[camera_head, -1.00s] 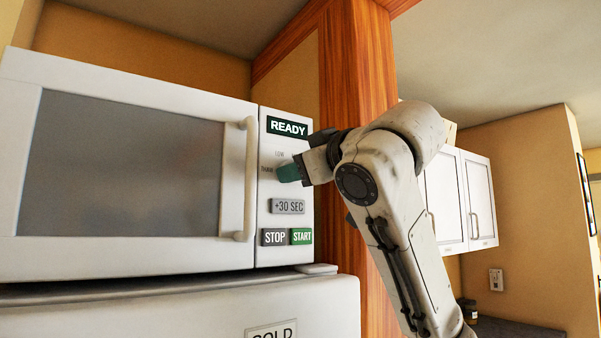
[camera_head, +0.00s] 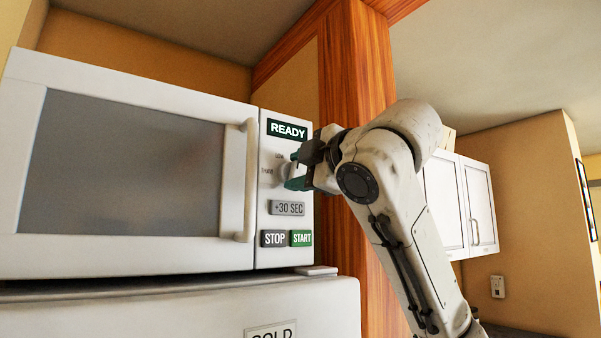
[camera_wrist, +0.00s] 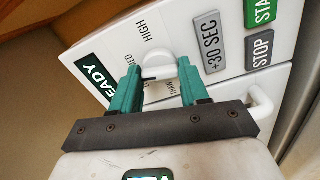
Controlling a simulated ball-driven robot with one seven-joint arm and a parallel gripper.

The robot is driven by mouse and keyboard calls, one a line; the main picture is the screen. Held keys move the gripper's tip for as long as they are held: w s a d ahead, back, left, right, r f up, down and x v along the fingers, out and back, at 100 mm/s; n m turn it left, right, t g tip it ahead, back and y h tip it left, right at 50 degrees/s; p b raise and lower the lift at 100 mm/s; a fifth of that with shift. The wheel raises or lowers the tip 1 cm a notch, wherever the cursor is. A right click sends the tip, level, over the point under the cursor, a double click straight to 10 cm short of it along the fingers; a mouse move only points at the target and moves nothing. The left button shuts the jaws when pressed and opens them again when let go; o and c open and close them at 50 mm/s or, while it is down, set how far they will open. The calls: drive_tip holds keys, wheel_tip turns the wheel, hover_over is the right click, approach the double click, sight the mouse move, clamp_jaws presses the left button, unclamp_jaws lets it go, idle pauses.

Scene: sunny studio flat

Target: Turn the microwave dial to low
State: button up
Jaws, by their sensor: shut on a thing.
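The microwave (camera_head: 240,262) has a control panel at its right side. Its small white dial (camera_wrist: 158,64) sits among the printed words HIGH, MED and THAW in the wrist view; LOW shows above it in the head view. My gripper (camera_wrist: 160,76) has its two teal fingers on either side of the dial and is shut on it. In the head view, my gripper (camera_head: 294,174) is at the panel and partly covers the dial. The dial's pointer setting cannot be made out.
The display (camera_head: 287,129) reads READY. Below the dial are the +30 SEC button (camera_head: 287,208), STOP (camera_head: 274,239) and START (camera_head: 301,238). The door handle (camera_head: 247,180) is close to the left. A wooden post (camera_head: 358,75) stands behind my arm.

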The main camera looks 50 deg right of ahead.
drive_tip(key=n, duration=0.4)
drive_tip(key=shift+f+n, duration=0.1)
drive_tip(key=shift+n, duration=2)
drive_tip(key=o, duration=1.1)
drive_tip(key=shift+c, duration=0.2)
drive_tip(key=b+v, duration=0.3)
drive_tip(key=v, duration=0.8)
drive_tip(key=shift+w, duration=0.1)
